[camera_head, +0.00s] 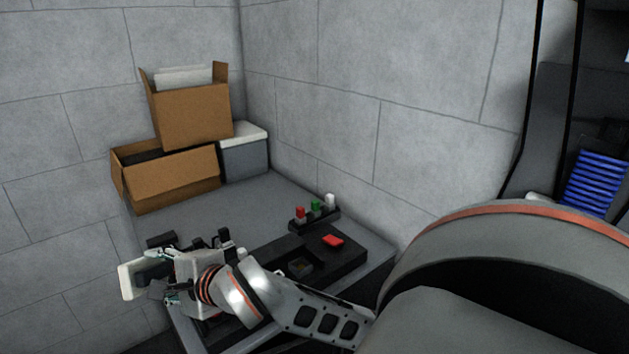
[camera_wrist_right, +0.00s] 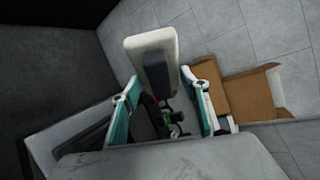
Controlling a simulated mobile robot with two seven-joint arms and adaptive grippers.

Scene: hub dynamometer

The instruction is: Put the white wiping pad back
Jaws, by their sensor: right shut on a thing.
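The white wiping pad (camera_head: 128,283) is a pale slab with a dark grip block on its back. My right gripper (camera_head: 157,273) is shut on it by the dark block and holds it beyond the left edge of the grey table (camera_head: 190,216). In the right wrist view, the pad (camera_wrist_right: 136,42) shows past the two teal-sided fingers (camera_wrist_right: 162,92), with its dark block towards me. Part of the block is hidden by the gripper in the head view. My left gripper is not in view.
A black tray (camera_head: 340,262) on the table holds a red piece (camera_head: 333,240). Behind it, a small rack (camera_head: 316,219) carries red, green and white items. Cardboard boxes (camera_head: 192,117) and a grey white-lidded box (camera_head: 245,158) stand at the back. The table's middle is clear.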

